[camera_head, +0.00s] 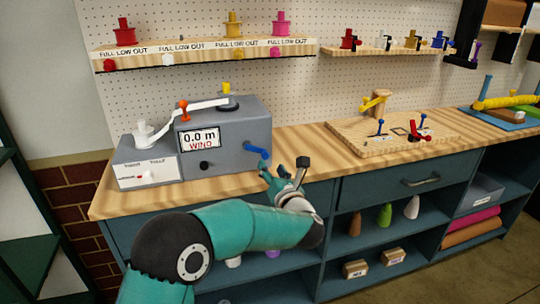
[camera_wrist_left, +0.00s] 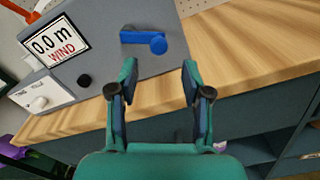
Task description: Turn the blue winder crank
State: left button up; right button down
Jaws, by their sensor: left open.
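The blue winder crank (camera_head: 257,151) sticks out of the right part of the grey winder box (camera_head: 229,160). The box's display reads "0.0 m WIND". My left gripper (camera_head: 280,170) is just below and in front of the crank, apart from it. In the left wrist view the crank (camera_wrist_left: 143,40) lies beyond the fingertips, with its round knob to the right. My left gripper (camera_wrist_left: 160,75) is open and empty there. My right gripper is not in view.
A white ribbon runs over the winder from a white spool (camera_head: 143,134) on the left. The wooden counter (camera_head: 300,145) is clear right of the winder. A wooden board (camera_head: 365,145) with small levers lies further right. A drawer handle (camera_head: 421,181) juts out below.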

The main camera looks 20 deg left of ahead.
aim_at(266, 158)
pick_arm(q)
jog(key=p+x, duration=0.1)
jog(key=x, duration=0.5)
jog(key=shift+w+a, duration=0.2)
jog(key=shift+w, duration=0.05)
